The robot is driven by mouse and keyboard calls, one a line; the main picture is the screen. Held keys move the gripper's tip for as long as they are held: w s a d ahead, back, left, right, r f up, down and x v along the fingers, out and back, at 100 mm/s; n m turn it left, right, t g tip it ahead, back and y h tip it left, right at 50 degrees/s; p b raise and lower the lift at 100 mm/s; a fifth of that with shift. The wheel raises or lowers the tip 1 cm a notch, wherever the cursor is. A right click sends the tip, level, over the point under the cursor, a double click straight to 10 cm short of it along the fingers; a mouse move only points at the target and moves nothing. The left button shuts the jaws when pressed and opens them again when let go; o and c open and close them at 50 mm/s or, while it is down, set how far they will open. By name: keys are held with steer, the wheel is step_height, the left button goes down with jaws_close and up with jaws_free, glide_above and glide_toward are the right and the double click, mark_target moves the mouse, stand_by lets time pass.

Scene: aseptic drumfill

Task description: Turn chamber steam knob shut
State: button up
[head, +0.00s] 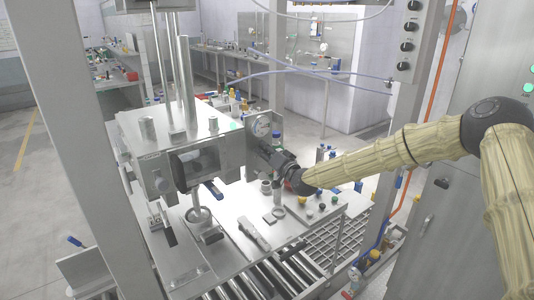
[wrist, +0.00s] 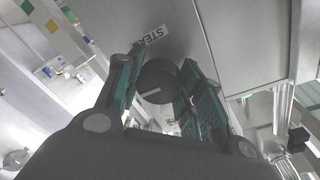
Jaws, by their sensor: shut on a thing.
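The chamber steam knob (wrist: 158,84) is a dark round knob with a white pointer line, on a grey metal panel in the wrist view. A "STEAM" label (wrist: 151,40) sits beside it. My gripper (wrist: 155,92) has its two teal-padded fingers on either side of the knob and is shut on it. The knob is hidden behind the gripper there.
A steel table (head: 235,245) below holds small bottles, caps and a clamp. A roller conveyor (head: 245,285) runs along the front. A steel post (head: 415,100) with several black knobs stands at right, near my arm. Another post (head: 65,110) stands at left.

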steer(key=shift+f+b, duration=0.2)
steer(key=shift+b, duration=0.3)
steer(key=shift+f+n+b, duration=0.1)
steer(key=shift+n+b, duration=0.35)
steer(key=shift+n, duration=0.05)
steer(key=n+b, duration=0.2)
steer(key=b, duration=0.1)
steer(key=shift+f+b, duration=0.1)
steer(key=shift+b, duration=0.2)
steer(key=n+b, duration=0.6)
steer(key=b, duration=0.1)
steer(key=shift+y, duration=0.3)
steer(key=n+b, duration=0.5)
steer(key=shift+d+n+y+b, duration=0.1)
steer(key=shift+n+y+b, duration=0.2)
steer(key=shift+y+b, duration=0.1)
steer(key=n+b, duration=0.3)
steer(key=n, duration=0.1)
steer(key=shift+d+r+y, duration=0.1)
steer(key=shift+r+y, duration=0.15)
steer(key=shift+y, duration=0.05)
steer(key=o, duration=1)
steer(key=shift+w, duration=0.1)
steer(key=shift+o, duration=0.2)
